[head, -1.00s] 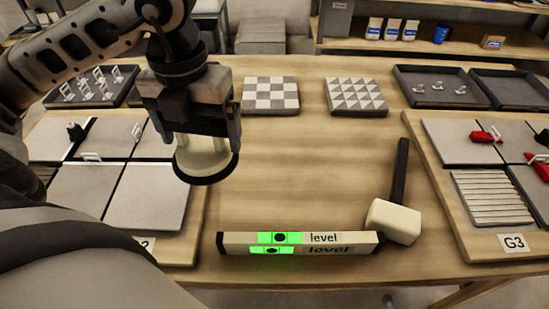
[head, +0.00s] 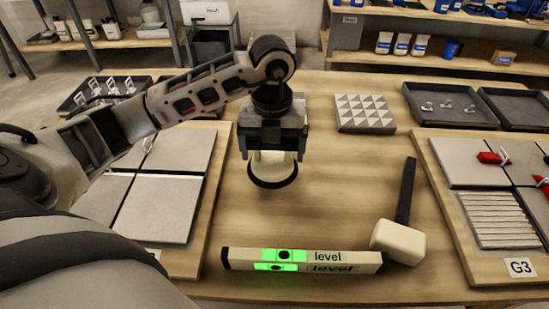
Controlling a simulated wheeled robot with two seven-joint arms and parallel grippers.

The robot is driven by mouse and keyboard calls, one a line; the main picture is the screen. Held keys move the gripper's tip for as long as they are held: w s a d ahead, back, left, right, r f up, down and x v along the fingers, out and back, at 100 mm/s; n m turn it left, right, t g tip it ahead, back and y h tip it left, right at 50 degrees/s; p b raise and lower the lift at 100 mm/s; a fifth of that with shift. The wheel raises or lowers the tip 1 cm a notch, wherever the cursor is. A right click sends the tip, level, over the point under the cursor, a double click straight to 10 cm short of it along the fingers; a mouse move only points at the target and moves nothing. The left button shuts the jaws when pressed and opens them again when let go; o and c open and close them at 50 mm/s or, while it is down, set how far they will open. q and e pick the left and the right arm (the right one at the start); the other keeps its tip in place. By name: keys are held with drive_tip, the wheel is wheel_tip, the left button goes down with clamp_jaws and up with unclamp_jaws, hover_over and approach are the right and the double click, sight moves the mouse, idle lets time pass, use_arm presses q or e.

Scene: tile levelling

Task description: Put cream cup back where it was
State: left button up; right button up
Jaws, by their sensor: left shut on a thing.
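The cream cup (head: 272,170) has a pale body and a dark round rim at its lower end. My left gripper (head: 272,152) is shut on its top and holds it upright over the middle of the table, left of centre. I cannot tell exactly how far the rim is above the wood. My right gripper is not in view.
A level (head: 345,261) with green windows lies at the front, beside a mallet (head: 398,241). A tile board (head: 190,255) is at left, another (head: 480,270) at right. A triangle-patterned tile (head: 364,113) and dark trays (head: 452,122) are behind. Bare wood lies right of the cup.

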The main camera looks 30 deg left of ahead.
sight(275, 157)
use_arm(q)
drive_tip(key=shift+w+d+f, duration=0.1)
drive_tip(key=shift+w+f, duration=0.05)
drive_tip(key=shift+w, duration=0.05)
drive_tip(key=shift+w+f, duration=0.1)
drive_tip(key=shift+f, duration=1.55)
drive_tip(key=shift+f, duration=0.15)
drive_tip(key=o, duration=0.8)
wheel_tip(275, 157, up, 12)
drive_tip(key=shift+r+p, duration=0.15)
drive_tip(key=shift+p, duration=0.15)
